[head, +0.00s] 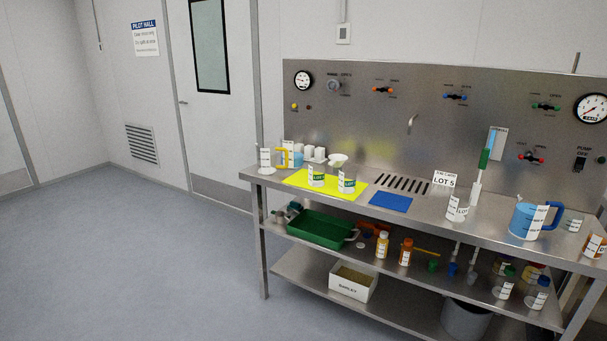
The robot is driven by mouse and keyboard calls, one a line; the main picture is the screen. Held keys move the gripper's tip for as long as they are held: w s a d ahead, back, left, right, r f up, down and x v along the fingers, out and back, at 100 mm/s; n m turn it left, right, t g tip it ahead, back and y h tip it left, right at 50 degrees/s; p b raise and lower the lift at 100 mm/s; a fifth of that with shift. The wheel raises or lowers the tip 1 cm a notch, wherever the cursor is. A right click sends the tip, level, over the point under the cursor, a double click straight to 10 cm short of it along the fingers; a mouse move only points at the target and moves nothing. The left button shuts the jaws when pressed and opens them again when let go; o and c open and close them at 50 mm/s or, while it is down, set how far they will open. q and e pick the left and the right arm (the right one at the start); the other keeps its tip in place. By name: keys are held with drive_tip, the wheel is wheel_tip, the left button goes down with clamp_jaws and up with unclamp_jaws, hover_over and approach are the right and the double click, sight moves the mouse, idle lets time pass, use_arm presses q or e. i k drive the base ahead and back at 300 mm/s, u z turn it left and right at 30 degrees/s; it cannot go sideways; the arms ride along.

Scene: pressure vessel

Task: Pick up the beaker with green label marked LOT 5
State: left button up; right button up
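Two clear beakers with green-and-white labels stand on a yellow mat (300,184) on the steel bench: a left beaker (316,175) and a right beaker (347,180). The lettering on their labels is too small to read, so I cannot tell which is marked LOT 5. A white funnel-like piece (337,160) shows just behind them. A white card reading LOT 5 (444,181) stands further right on the bench, near another beaker (457,207) with a white label. Neither of my grippers is in view.
The steel bench has a blue mat (391,202), a slotted drain (402,184), a blue jug (528,221) and a white bottle (265,161). A green tray (320,230) and several bottles fill the shelf below. The floor (150,260) at left is clear.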

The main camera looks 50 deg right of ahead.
sight(316, 177)
drive_tip(key=z, duration=0.35)
drive_tip(key=i, duration=1.1)
drive_tip(key=z, duration=1.45)
drive_tip(key=i, duration=0.85)
drive_tip(key=z, duration=1)
